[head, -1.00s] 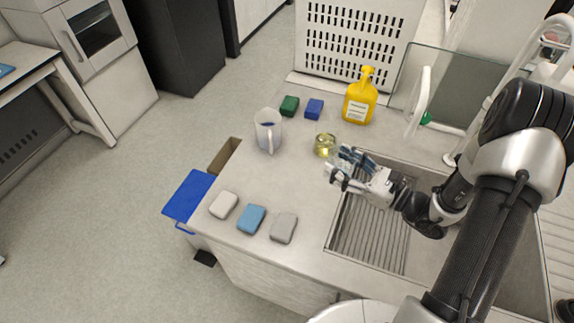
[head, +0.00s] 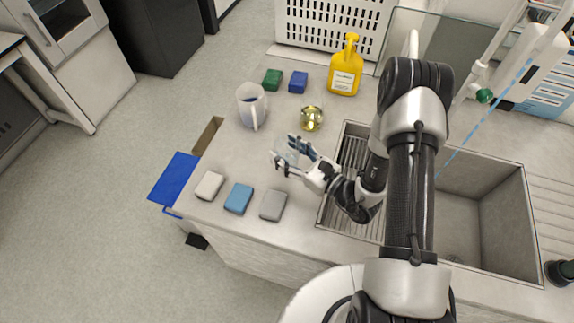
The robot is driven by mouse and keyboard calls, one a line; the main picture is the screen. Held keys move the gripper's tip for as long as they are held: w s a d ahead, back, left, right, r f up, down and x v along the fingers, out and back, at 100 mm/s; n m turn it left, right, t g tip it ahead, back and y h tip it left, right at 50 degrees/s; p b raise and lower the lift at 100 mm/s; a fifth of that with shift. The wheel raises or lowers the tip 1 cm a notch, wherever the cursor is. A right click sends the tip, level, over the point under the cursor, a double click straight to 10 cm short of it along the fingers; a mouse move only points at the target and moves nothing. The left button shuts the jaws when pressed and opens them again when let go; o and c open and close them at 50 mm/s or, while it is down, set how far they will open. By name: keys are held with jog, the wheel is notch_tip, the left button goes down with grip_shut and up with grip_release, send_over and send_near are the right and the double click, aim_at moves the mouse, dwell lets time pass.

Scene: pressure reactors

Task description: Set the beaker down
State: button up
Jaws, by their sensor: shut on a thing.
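My gripper (head: 286,153) is shut on a clear glass beaker (head: 288,156), which shows faintly between the fingers. It is over the worktop (head: 235,163), left of the sink. I cannot tell whether the beaker's base touches the worktop. A small glass vessel with yellow liquid (head: 311,118) stands behind my gripper, apart from it.
A white jug (head: 252,106) stands behind left, with green (head: 272,79) and blue (head: 298,82) blocks and a yellow bottle (head: 345,68) at the back. White (head: 209,185), light-blue (head: 238,198) and grey (head: 273,204) sponges line the front edge. The sink (head: 480,215) is right.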

jog(key=shift+f+b, duration=0.7)
jog(key=shift+f, duration=1.9)
jog(key=shift+f, duration=0.2)
jog(key=o, duration=1.1)
